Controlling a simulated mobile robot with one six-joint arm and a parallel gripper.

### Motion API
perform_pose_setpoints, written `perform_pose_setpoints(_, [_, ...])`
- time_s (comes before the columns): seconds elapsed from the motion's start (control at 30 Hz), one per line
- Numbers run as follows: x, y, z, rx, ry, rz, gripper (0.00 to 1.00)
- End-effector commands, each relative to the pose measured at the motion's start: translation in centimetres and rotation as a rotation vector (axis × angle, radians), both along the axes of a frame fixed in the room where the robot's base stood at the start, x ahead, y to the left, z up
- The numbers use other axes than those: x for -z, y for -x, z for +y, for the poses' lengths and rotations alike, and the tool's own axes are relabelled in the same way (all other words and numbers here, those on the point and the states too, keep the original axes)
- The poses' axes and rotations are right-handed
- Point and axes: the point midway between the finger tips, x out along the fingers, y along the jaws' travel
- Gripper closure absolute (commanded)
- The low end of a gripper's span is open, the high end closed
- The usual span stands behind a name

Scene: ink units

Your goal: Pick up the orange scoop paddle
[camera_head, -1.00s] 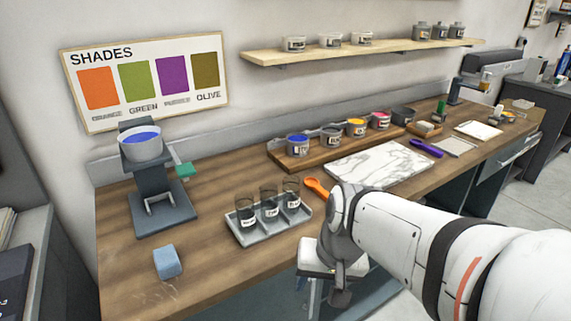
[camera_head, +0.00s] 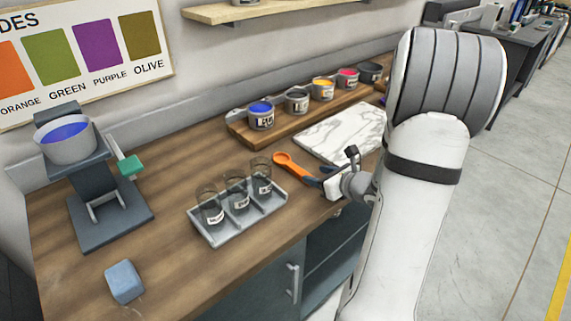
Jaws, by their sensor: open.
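The orange scoop paddle (camera_head: 292,164) lies on the wooden bench between the tray of glass jars and the marble slab. Its broad orange end points up and left, and its other end runs down and right toward my gripper. My gripper (camera_head: 328,180) is at the bench's front edge, just right of and close to the paddle. Its jaws are open. The arm partly hides the bench behind it, and I cannot tell whether the jaws touch the paddle.
A grey tray (camera_head: 209,236) with three glass jars stands left of the paddle. A white marble slab (camera_head: 345,130) lies behind it. A wooden board (camera_head: 247,131) with ink pots stands farther back. A blue block (camera_head: 124,282) and a press stand (camera_head: 110,222) are at left.

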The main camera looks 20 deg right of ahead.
Motion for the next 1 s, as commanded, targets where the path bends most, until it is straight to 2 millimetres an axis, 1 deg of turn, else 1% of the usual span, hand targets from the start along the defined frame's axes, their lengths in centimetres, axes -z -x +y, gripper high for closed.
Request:
perform_pose_setpoints(0.27, [1.0,-3.0,1.9,-0.014,-0.002,0.001,0.51])
perform_pose_setpoints(0.4, [1.5,-4.9,3.1,-0.019,-0.002,0.002,0.51])
perform_pose_setpoints(0.53, [2.2,-6.2,3.5,-0.017,0.0,0.001,0.51])
perform_pose_setpoints(0.63, [2.4,-6.6,3.7,-0.018,0.001,0.0,0.51])
perform_pose_setpoints(0.83, [2.4,-6.6,3.7,-0.018,0.001,0.0,0.51])
perform_pose_setpoints(1.0, [2.4,-6.6,3.7,-0.018,0.001,0.0,0.65])
